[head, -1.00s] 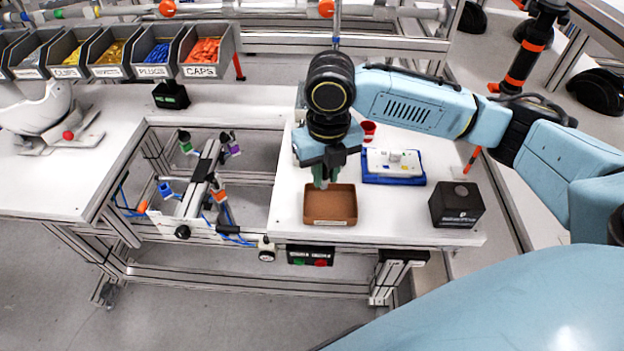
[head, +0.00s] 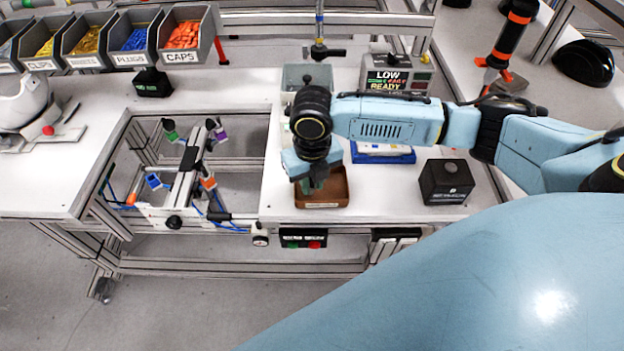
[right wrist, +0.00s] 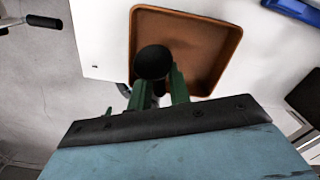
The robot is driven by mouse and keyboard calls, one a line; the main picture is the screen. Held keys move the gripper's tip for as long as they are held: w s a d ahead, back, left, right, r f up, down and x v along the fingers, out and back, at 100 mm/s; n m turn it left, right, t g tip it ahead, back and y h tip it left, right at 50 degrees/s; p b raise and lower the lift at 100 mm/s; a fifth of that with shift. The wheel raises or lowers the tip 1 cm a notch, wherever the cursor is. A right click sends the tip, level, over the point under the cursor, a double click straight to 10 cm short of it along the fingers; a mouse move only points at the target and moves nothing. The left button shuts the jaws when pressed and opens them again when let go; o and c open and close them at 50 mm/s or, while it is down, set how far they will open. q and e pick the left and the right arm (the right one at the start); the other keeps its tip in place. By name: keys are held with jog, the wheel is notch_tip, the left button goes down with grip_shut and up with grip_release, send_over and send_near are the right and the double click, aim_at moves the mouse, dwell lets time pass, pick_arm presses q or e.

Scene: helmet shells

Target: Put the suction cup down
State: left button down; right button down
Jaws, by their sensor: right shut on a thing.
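My right gripper (head: 312,186) is over the left part of a brown tray (head: 335,187) on the white table in the head view. In the right wrist view its green fingers (right wrist: 160,90) are shut on the black round suction cup (right wrist: 153,62). The cup shows against the tray (right wrist: 205,25) in that view, near its lower left side. I cannot tell whether the cup touches the tray floor. The gripper and arm hide the cup in the head view. My left gripper is not in view.
A blue tray (head: 385,158) with a white part lies behind and right of the brown tray. A black box (head: 446,182) stands to its right. A grey bin (head: 300,76) and a LOW/READY box (head: 397,72) stand behind. A fixture with colored clamps (head: 190,175) is at left.

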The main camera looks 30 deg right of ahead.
jog(key=c, duration=1.3)
grip_release()
jog(key=shift+f, duration=0.1)
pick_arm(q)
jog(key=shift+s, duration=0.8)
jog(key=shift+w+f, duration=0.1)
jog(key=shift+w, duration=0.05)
pick_arm(e)
notch_tip(320, 180, up, 12)
jog(key=shift+r, duration=0.2)
